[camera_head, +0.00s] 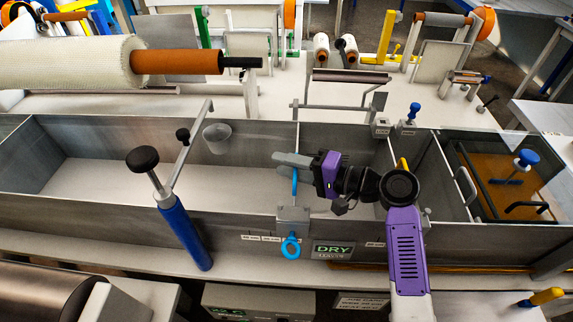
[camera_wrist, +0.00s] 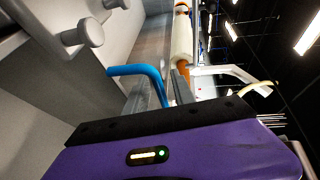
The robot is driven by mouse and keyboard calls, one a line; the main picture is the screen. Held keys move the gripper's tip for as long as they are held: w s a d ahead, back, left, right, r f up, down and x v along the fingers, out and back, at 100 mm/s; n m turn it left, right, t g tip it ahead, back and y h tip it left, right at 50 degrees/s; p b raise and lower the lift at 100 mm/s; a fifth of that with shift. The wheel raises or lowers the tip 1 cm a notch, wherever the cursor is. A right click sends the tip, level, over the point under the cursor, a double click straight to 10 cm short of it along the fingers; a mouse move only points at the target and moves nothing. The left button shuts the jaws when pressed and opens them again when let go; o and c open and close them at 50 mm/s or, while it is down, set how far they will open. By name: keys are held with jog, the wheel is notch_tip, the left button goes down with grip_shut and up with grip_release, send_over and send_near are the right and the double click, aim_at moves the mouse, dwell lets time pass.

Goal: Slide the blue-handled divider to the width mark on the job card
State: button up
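The blue handle (camera_head: 295,182) of the divider rises inside the long grey bath, near its middle. The thin divider plate (camera_head: 298,140) stands across the bath there. A grey clamp block with a blue ring (camera_head: 291,246) sits on the front rim below it. My gripper (camera_head: 284,164) reaches in from the right, its grey fingers at the handle's top. In the wrist view the bent handle (camera_wrist: 150,72) runs down between the fingers (camera_wrist: 165,88); I cannot tell whether they press on it. A card (camera_head: 360,302) below the bath has print too small to read.
A black-knobbed blue post (camera_head: 185,230) stands left of the divider at the front wall. Small labels (camera_head: 262,238) and a DRY sign (camera_head: 333,250) are on the front. Amber liquid (camera_head: 500,175) fills the right section.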

jog(key=shift+d, duration=0.1)
jog(key=b+v, duration=0.1)
jog(key=v, duration=0.6)
jog(key=shift+d+b, duration=0.25)
jog(key=shift+b, duration=0.05)
jog(key=shift+s+r, duration=0.1)
jog(key=shift+s, duration=0.05)
